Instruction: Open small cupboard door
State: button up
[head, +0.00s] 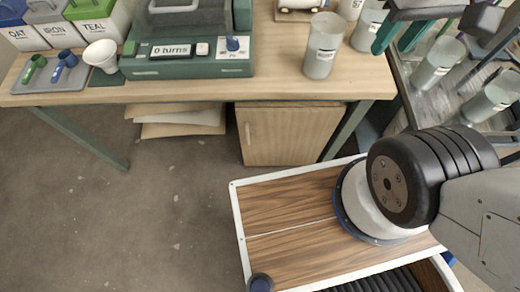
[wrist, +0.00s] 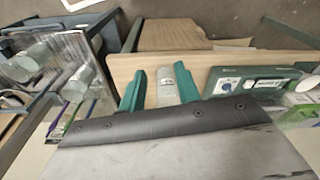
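The small cupboard (head: 290,135) is a light wooden box under the workbench, with its door shut. A small pale handle (head: 248,132) shows near the door's left edge. In the wrist view the cupboard (wrist: 170,34) is at the top, partly hidden behind the bench top. My gripper (head: 398,36) is at the upper right of the head view, near the right end of the bench and apart from the cupboard. In the wrist view my gripper (wrist: 158,88) has its two green fingers spread, with a grey jar (wrist: 167,86) visible beyond the gap.
The wooden bench top (head: 200,92) overhangs the cupboard and carries a green device (head: 190,62) and several grey jars. A green bench leg (head: 345,130) stands right of the cupboard. A grey rack (head: 440,85) with jars is at the right. The floor (head: 130,200) left of the cupboard is clear.

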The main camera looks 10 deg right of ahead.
aim_at(287, 136)
jog(key=u, duration=2.4)
jog(key=k, duration=0.45)
jog(key=z, duration=1.05)
